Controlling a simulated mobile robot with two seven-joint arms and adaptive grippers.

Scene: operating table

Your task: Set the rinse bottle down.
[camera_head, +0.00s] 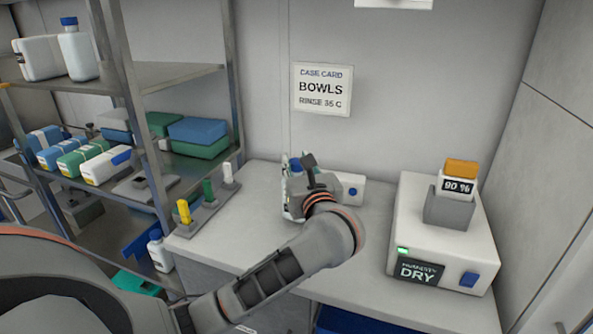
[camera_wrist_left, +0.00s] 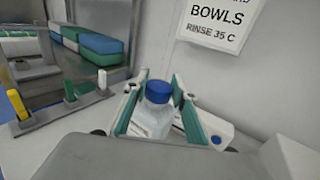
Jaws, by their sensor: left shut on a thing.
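My left gripper (camera_head: 300,180) is over the counter, in front of the wall. It is shut on the rinse bottle, a pale bottle with a blue cap (camera_wrist_left: 158,90). In the left wrist view, the bottle's body (camera_wrist_left: 151,121) stands between the two green-lined fingers. In the head view, my gripper hides most of the bottle, so I cannot tell whether its base touches the counter. My right gripper is not in view.
A dryer box (camera_head: 437,238) stands right. A rack with coloured pegs (camera_head: 207,212) stands left, by metal shelves (camera_head: 170,75).

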